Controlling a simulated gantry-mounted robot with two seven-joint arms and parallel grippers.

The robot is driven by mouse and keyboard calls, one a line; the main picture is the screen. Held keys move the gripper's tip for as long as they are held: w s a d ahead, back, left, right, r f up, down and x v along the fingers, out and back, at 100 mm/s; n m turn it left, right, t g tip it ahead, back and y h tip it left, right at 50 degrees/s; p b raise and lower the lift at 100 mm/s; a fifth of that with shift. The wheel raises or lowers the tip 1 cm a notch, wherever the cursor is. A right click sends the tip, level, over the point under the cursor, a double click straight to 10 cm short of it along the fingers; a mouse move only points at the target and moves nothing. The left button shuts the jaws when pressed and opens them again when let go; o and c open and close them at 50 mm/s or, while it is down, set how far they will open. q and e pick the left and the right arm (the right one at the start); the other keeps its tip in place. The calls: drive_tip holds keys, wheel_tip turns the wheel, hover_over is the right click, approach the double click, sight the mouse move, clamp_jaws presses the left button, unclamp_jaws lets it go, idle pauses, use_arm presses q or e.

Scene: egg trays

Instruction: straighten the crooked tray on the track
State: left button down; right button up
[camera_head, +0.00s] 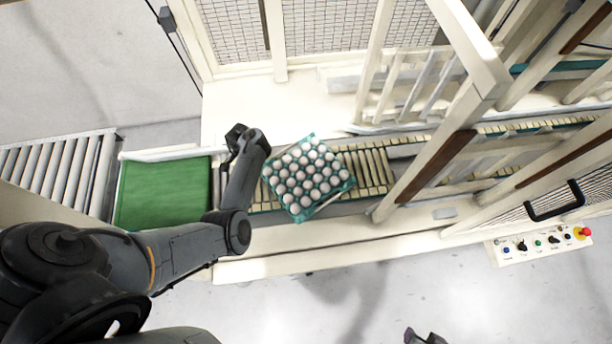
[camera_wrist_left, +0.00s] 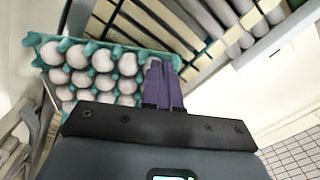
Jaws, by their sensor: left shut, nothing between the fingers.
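A teal tray full of white eggs (camera_head: 349,183) sits crooked on the roller track, turned at an angle to the track's run. Its teal rim also shows at the left of the left wrist view (camera_wrist_left: 34,40). My left gripper (camera_head: 243,140) is at the tray's upper left side in the head view. In the left wrist view its purple fingers (camera_wrist_left: 162,85) are shut together with nothing between them, right by a tray corner; whether they touch it I cannot tell. Part of what seems to be my right gripper (camera_head: 426,337) shows at the bottom edge, away from the tray.
The roller track (camera_head: 376,167) runs right, under a cream frame (camera_head: 440,135). A green belt (camera_head: 160,193) lies left of the tray, with grey rollers (camera_head: 62,170) beyond. A cream rail (camera_head: 330,250) borders the front. A control panel (camera_head: 540,243) stands at the right.

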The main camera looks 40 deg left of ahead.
use_arm(q)
drive_tip(key=shift+f+b, duration=4.9)
drive_tip(key=shift+f, duration=0.5)
drive_tip(key=shift+w, duration=0.2)
drive_tip(key=shift+w+d, duration=0.2)
drive_tip(key=shift+w, duration=0.55)
drive_tip(key=shift+w, duration=0.2)
